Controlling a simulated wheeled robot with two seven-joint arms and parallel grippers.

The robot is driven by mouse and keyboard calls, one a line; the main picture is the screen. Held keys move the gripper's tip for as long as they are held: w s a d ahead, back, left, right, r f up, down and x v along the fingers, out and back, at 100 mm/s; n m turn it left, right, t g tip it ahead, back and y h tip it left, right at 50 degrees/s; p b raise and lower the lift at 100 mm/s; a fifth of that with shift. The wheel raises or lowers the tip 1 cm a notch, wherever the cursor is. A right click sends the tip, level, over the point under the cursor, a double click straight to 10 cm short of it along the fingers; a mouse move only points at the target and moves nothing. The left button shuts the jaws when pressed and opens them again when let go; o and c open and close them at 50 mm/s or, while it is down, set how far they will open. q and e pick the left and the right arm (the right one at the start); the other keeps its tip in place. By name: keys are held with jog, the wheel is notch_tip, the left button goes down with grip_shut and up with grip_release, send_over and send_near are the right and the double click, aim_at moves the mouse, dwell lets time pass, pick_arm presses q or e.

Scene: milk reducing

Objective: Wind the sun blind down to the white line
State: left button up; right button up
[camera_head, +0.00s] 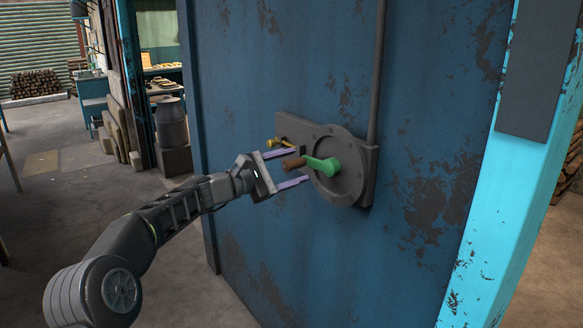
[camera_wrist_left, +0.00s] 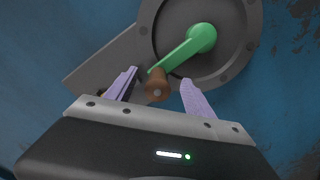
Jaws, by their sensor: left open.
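A winder with a green crank arm (camera_head: 322,165) and a brown knob (camera_head: 294,164) sits on a round grey plate (camera_head: 345,185) on the blue wall. The crank arm points left in the head view. My left gripper (camera_head: 292,168) is open, its purple fingers above and below the knob. In the left wrist view the brown knob (camera_wrist_left: 157,86) lies between the open fingers (camera_wrist_left: 158,88), and the green crank arm (camera_wrist_left: 186,49) runs up and right from it. I cannot tell whether a finger touches the knob. The sun blind and white line are not visible. My right gripper is not in view.
A small brass piece (camera_head: 275,142) sticks out at the mounting plate's upper left. A grey vertical pipe (camera_head: 377,70) rises from the plate. A light-blue post (camera_head: 510,190) stands to the right. Open floor (camera_head: 60,160) with a barrel (camera_head: 171,122) lies to the left.

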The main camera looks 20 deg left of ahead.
pick_arm(q)
jog(key=shift+s+a+f+b, duration=0.1)
jog(key=shift+s+a+b, duration=0.1)
jog(key=shift+s+b, duration=0.1)
jog(key=b+v, duration=0.5)
jog(key=v, duration=0.6)
jog(key=shift+s, duration=0.1)
